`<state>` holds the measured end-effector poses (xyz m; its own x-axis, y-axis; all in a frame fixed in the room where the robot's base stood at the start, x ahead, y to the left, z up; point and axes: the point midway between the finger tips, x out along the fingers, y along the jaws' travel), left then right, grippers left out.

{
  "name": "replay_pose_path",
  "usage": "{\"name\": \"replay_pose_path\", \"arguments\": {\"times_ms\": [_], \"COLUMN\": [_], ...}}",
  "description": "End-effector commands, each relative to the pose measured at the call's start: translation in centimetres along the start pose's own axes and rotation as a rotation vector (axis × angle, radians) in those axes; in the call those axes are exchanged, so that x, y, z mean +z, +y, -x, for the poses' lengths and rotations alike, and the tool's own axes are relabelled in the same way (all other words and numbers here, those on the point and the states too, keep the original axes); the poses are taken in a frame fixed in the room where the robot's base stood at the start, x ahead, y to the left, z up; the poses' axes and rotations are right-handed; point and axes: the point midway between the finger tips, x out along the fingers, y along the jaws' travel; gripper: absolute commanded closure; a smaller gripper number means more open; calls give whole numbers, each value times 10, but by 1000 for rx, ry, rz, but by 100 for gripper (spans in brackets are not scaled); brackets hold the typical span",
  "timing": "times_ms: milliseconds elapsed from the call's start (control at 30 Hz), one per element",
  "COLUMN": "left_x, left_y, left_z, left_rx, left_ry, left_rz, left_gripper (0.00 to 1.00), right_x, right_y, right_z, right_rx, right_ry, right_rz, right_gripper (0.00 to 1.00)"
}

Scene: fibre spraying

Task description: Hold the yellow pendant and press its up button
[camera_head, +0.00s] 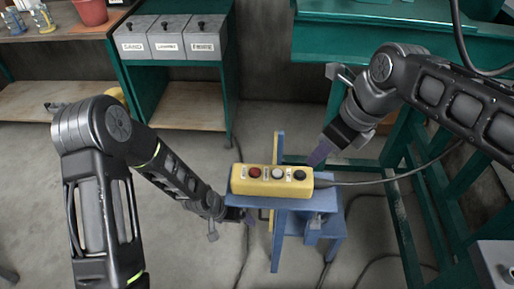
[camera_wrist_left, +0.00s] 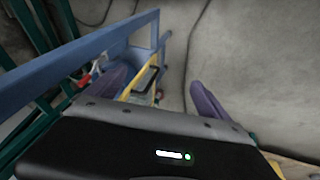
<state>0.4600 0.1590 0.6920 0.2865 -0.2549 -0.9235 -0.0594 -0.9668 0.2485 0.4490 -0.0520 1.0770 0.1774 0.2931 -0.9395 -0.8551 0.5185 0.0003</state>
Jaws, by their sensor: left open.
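The yellow pendant (camera_head: 264,188) lies on top of a blue stand (camera_head: 293,205) in the middle of the head view. Its top face carries a red, a white and a black button, and a cable leaves its right end. My right gripper (camera_head: 318,154) is just above and behind the pendant's right end, with purple fingers pointing down; its gap cannot be made out. My left gripper (camera_head: 247,216) is low at the pendant's front left, partly hidden by the stand. In the left wrist view its purple fingers (camera_wrist_left: 158,82) are spread, with nothing clearly held. I cannot identify the pendant there.
Green frames (camera_head: 404,215) stand close on the right, with a green table (camera_head: 350,40) behind. Grey labelled boxes (camera_head: 168,38) sit on a green cabinet at the back left. Cables lie on the floor around the stand. The floor left of the stand is mostly clear.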

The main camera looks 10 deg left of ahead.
Motion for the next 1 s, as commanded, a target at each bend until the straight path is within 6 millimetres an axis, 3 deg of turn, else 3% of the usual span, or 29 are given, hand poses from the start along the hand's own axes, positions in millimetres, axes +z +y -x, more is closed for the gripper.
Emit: {"name": "replay_pose_path", "arguments": {"times_ms": [33,100,167,300,367,433,567,700,833,1000], "left_x": [-33,-69,-99,-164,-188,-205,-203,-169,-134,-105], "left_y": [-15,-33,-48,-70,-68,-48,12,78,122,148], "left_z": [13,33,53,114,146,184,239,276,292,302], "left_rx": [-27,-64,-101,-191,-226,-251,-239,-174,-105,-50], "left_ry": [43,81,110,148,141,101,-29,-189,-309,-399], "left_rz": [-32,-81,-123,-252,-332,-452,-692,-928,-1085,-1191], "left_gripper": [9,9,9,9,9,9,9,9,9,9], "right_x": [0,0,0,0,0,0,0,0,0,0], "right_y": [0,0,0,0,0,0,0,0,0,0], "right_z": [0,0,0,0,0,0,0,0,0,0], "right_rx": [0,0,0,0,0,0,0,0,0,0], "right_ry": [0,0,0,0,0,0,0,0,0,0], "right_rz": [0,0,0,0,0,0,0,0,0,0], "right_gripper": [64,64,64,64,64,64,64,64,64,64]}}
